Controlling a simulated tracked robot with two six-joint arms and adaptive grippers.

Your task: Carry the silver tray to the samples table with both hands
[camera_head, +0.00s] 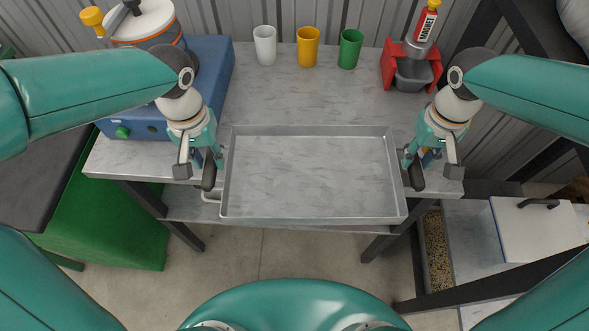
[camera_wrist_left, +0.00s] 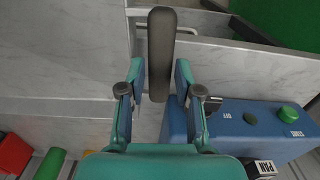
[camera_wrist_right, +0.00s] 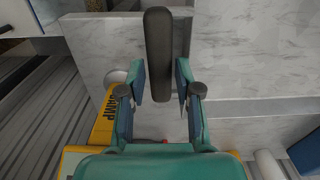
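The silver tray (camera_head: 310,215) is a shallow, empty rectangle. It is level over the front of a grey marbled table (camera_head: 280,95), its near side past the table's front edge. Whether it touches the table I cannot tell. My right gripper (camera_head: 415,165) is likewise at the right end, fingers on both sides of the other dark grip (camera_wrist_right: 158,50). Finger contact is partly hidden.
White (camera_head: 265,45), yellow (camera_head: 308,47) and green (camera_head: 350,49) cups stand behind the tray. A red device (camera_head: 400,70) with a magnet label is back right. A blue machine (camera_head: 215,75) is left. A lidded white box (camera_head: 535,230) is right. Floor (camera_head: 290,255) shows in front.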

